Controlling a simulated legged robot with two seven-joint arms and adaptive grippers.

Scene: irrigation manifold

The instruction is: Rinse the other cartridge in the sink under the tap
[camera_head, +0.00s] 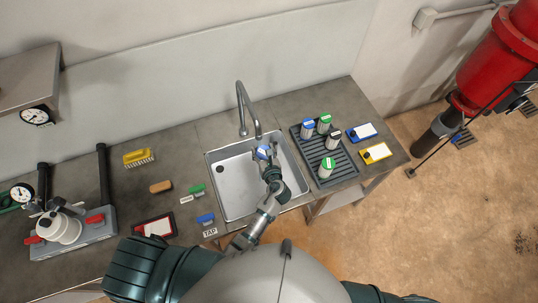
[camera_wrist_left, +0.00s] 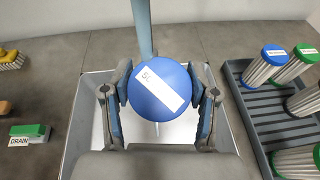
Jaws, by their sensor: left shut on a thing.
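My left gripper (camera_head: 265,162) is over the sink (camera_head: 236,205) and shut on a blue-capped cartridge (camera_head: 263,152). In the left wrist view the round blue cap (camera_wrist_left: 160,88) bears a white label and sits between the two fingers; the cartridge's body is hidden under it. The grey curved tap (camera_head: 241,108) rises behind the sink, and its spout end is close to the cartridge. I cannot tell whether water runs. A blue handle (camera_head: 205,218) with a "TAP" label is left of the sink. My right gripper is not in view.
A dark ribbed rack (camera_head: 346,168) right of the sink holds several cartridges with blue, green and dark caps. Blue (camera_head: 362,132) and yellow (camera_head: 376,153) framed cards lie beside it. A green drain handle (camera_head: 196,189), a yellow brush (camera_head: 138,157) and a filter housing (camera_head: 62,229) are left.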

